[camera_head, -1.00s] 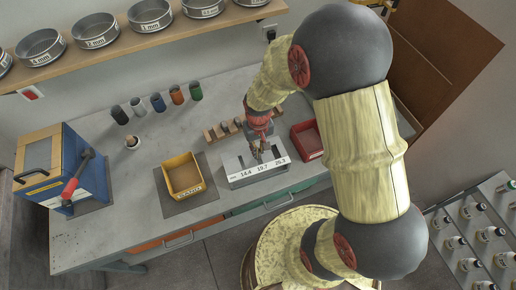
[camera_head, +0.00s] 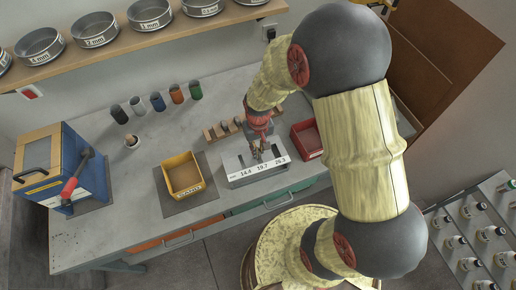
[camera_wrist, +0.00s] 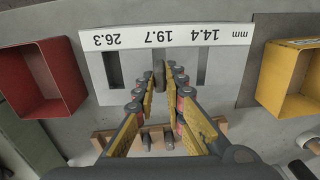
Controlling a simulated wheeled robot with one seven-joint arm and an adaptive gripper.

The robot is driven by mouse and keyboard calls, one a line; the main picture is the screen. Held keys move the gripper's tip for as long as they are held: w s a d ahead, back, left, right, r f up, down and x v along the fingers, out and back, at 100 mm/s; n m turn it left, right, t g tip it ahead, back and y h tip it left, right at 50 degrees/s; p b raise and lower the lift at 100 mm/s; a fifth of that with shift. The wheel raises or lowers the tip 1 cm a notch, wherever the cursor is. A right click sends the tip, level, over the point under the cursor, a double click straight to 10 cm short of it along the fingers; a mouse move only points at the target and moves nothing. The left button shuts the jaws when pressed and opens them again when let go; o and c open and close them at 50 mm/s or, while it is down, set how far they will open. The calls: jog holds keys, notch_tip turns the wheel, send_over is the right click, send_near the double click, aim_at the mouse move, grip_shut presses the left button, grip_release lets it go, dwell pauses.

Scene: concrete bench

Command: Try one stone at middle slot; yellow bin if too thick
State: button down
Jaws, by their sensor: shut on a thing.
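The grey slot gauge (camera_head: 236,175) stands on the bench, its front marked 14.4, 19.7 and 26.3. In the wrist view the gauge (camera_wrist: 225,82) appears upside down, with the middle slot at 19.7. My gripper (camera_head: 260,153) is over the gauge. In the wrist view my gripper (camera_wrist: 158,80) is shut on a brownish-grey stone (camera_wrist: 159,72), which lines up with the middle slot. I cannot tell how deep the stone sits, as the fingers hide part of it. The yellow bin (camera_head: 184,191) is left of the gauge.
A red bin (camera_head: 308,144) stands right of the gauge. A wooden rack (camera_head: 210,136) with several stones is behind it. Coloured cups (camera_head: 158,103) stand along the back. A blue box with a red handle (camera_head: 90,185) is at the left. Bench is clear between box and yellow bin.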

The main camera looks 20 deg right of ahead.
jog(key=shift+f+b, duration=0.45)
jog(key=shift+f, duration=0.3)
dwell(0.7)
dwell(0.5)
jog(key=c, duration=1.8)
grip_release()
jog(key=shift+o, duration=0.2)
notch_tip(320, 180, up, 12)
